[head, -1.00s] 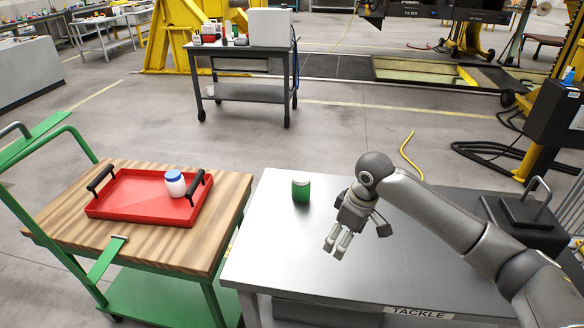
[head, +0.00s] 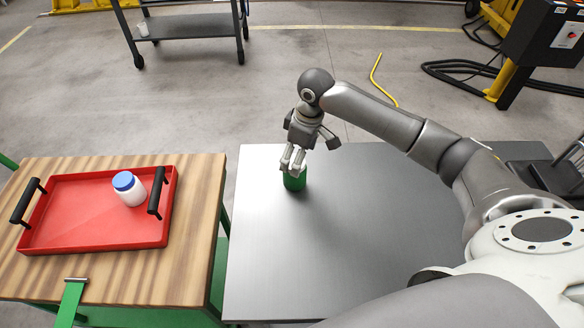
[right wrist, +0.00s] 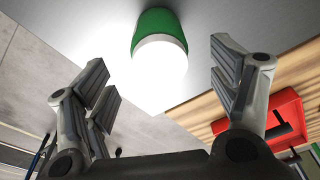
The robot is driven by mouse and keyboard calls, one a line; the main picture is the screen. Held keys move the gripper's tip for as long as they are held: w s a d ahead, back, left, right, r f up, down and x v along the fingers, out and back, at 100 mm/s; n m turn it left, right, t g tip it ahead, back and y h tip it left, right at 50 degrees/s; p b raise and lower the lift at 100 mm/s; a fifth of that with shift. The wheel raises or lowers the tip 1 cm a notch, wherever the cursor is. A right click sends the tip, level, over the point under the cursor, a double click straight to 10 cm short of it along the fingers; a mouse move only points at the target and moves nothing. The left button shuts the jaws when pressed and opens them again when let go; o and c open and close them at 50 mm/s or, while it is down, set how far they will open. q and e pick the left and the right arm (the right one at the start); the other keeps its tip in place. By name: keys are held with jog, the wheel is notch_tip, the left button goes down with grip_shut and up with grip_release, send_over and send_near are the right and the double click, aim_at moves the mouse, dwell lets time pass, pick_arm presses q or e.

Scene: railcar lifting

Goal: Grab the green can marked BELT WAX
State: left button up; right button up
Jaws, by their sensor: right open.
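The green can (head: 294,183) with a white top stands on the grey metal table near its far left corner. Its upper part is hidden behind my right gripper (head: 293,161) in the head view. In the right wrist view the can (right wrist: 155,24) appears ahead, between the spread fingers of my right gripper (right wrist: 165,72), with its white lid towards the camera. The fingers are open and do not appear to touch it. No marking can be read on the can. My left gripper is not in view.
A wooden-topped green cart (head: 195,245) stands to the left, across a narrow gap. It carries a red tray (head: 75,215) with black handles and a white jar (head: 130,190) with a blue lid. The table's middle (head: 350,230) is clear.

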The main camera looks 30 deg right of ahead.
aim_at(292, 184)
notch_tip(292, 184, down, 2)
jog(key=shift+w+a, duration=0.1)
jog(key=f, duration=0.1)
jog(key=f+p, duration=0.1)
jog(key=f, duration=0.1)
jog(key=w+f, duration=0.1)
jog(key=f, duration=0.1)
jog(key=shift+a, duration=0.35)
jog(key=shift+w+f, duration=0.1)
jog(key=shift+f, duration=0.2)
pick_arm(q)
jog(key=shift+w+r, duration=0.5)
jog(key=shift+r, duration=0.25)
pick_arm(e)
jog(key=shift+c, duration=0.4)
jog(key=c, duration=1.2)
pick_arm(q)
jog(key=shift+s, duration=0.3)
pick_arm(e)
jog(key=shift+r, duration=0.1)
jog(key=shift+c, duration=0.2)
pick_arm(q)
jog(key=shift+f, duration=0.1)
pick_arm(e)
jog(key=shift+r, duration=0.1)
